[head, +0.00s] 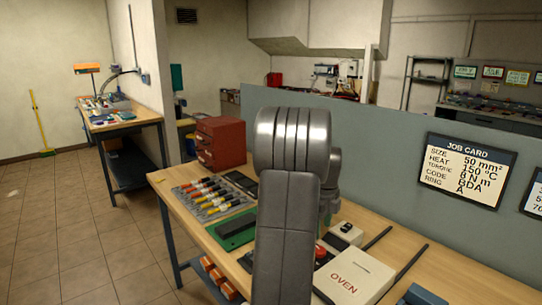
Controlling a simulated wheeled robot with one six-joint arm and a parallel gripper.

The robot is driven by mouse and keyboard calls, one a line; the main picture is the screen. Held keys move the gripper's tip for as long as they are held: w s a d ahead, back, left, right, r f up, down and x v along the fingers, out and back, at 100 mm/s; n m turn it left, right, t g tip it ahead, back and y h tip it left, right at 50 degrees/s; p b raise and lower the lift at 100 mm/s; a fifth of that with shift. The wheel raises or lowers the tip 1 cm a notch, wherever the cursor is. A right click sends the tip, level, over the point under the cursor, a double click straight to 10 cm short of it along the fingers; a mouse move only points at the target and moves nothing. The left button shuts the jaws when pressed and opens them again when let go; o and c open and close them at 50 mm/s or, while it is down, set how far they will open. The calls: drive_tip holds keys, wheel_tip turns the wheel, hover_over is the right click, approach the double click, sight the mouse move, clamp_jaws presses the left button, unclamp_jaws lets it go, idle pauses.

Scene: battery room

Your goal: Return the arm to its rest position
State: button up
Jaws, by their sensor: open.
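My arm stands up in the middle of the head view, its grey links in front of the workbench (435,277). A further grey part of my arm shows just behind them to the right. My gripper's fingers do not show; the arm links may hide them. Nothing held can be seen. Part of the bench behind the arm is hidden.
On the bench are a red drawer cabinet (221,142), a tray of orange- and yellow-handled tools (207,198), a green mat (233,231) and a white oven box (354,277). A grey partition (395,150) rises behind. Tiled floor (65,235) at left is clear.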

wheel_tip(320, 180, down, 8)
drive_tip(key=shift+f, duration=0.2)
drive_tip(key=shift+r, duration=0.15)
